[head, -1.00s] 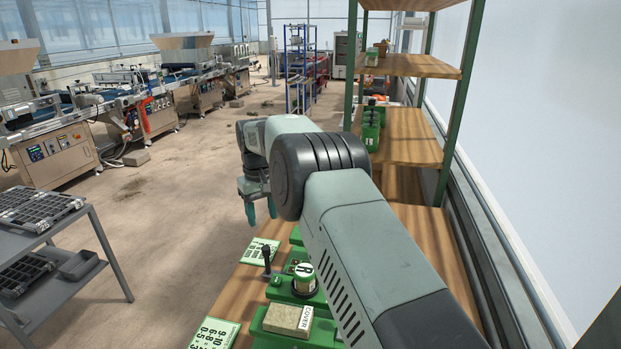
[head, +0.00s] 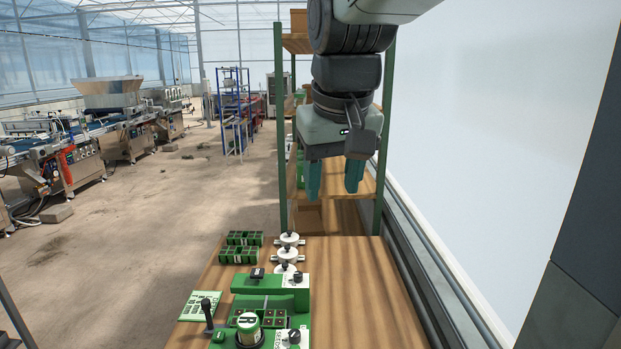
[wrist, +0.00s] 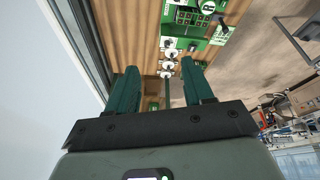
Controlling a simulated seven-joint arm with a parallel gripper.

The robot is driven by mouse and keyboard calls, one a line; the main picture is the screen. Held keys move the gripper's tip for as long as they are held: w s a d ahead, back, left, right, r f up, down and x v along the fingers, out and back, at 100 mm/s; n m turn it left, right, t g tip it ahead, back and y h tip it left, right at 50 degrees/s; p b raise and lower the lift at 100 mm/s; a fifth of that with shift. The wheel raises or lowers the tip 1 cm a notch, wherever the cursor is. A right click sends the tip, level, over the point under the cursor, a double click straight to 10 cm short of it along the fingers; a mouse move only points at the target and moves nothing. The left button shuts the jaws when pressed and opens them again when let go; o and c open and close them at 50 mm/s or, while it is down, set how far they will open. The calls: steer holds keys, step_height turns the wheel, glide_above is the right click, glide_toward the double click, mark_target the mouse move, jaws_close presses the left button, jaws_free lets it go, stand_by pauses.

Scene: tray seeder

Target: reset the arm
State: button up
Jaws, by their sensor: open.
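My gripper (head: 333,182) hangs in the upper middle of the head view, pointing down, in front of the wooden shelf rack. Its two teal fingers are apart with nothing between them. In the wrist view my gripper (wrist: 160,90) shows both fingers spread, with the wooden bench beyond them. The arm comes in from the top of the head view. The gripper is above and beyond the green seeder (head: 270,284) on the bench and touches nothing that I can see.
The wooden bench (head: 360,290) has clear room at its right. White round knobbed parts (head: 289,254) and green cell trays (head: 240,254) stand at its far end. The green-posted shelf rack (head: 280,130) stands behind. A pale wall is at the right; machines line the left.

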steer(key=s+d+f+m+t, duration=0.1)
steer(key=s+d, duration=0.3)
steer(key=s, duration=0.4)
steer(key=s+d+f+m, duration=0.2)
steer(key=s+d+f, duration=0.2)
steer(key=s, duration=0.5)
steer(key=shift+t, duration=0.4)
stand_by(0.4)
